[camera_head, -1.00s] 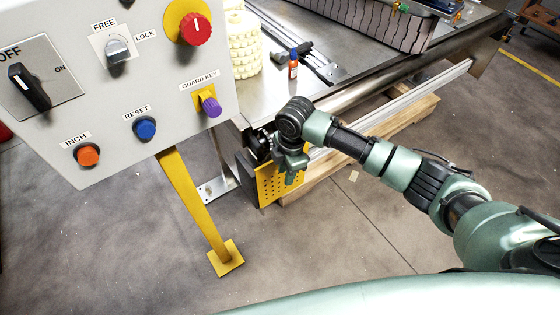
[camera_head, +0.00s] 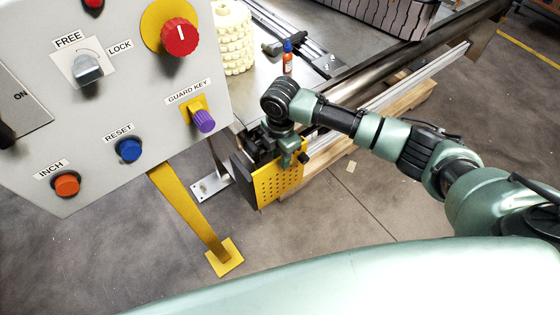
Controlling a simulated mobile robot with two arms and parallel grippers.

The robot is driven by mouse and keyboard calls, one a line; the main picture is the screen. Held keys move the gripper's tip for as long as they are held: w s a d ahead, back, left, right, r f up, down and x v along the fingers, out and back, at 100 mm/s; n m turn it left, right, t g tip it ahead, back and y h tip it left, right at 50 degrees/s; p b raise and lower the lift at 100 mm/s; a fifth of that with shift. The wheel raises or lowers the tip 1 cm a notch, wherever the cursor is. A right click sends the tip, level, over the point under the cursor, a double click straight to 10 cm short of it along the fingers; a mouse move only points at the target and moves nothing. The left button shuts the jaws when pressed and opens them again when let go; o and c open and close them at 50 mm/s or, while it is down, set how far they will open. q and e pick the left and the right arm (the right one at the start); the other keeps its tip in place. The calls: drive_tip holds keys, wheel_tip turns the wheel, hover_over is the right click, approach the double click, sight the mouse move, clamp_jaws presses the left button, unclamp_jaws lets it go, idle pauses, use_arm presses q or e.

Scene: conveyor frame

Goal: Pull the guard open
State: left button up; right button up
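The guard (camera_head: 272,187) looks like a yellow perforated panel with a dark edge on its left, at the near end of the conveyor frame. My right arm comes in from the right. Its wrist is above the panel and my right gripper (camera_head: 296,157) points down at the panel's top edge. The fingers are small and partly hidden by the wrist, so I cannot tell whether they touch the panel or are closed on it. My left gripper is not in view.
A grey control panel (camera_head: 92,135) fills the upper left, with a purple guard key (camera_head: 204,121), on a yellow post (camera_head: 190,212). An orange bottle (camera_head: 287,61) and a cream roller (camera_head: 232,40) stand on the conveyor table.

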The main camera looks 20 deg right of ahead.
hover_over(280, 178)
drive_tip(key=f, duration=0.4)
drive_tip(key=shift+w+d, duration=0.15)
drive_tip(key=shift+w, duration=0.1)
clamp_jaws()
drive_tip(key=shift+w, duration=0.1)
idle(1.0)
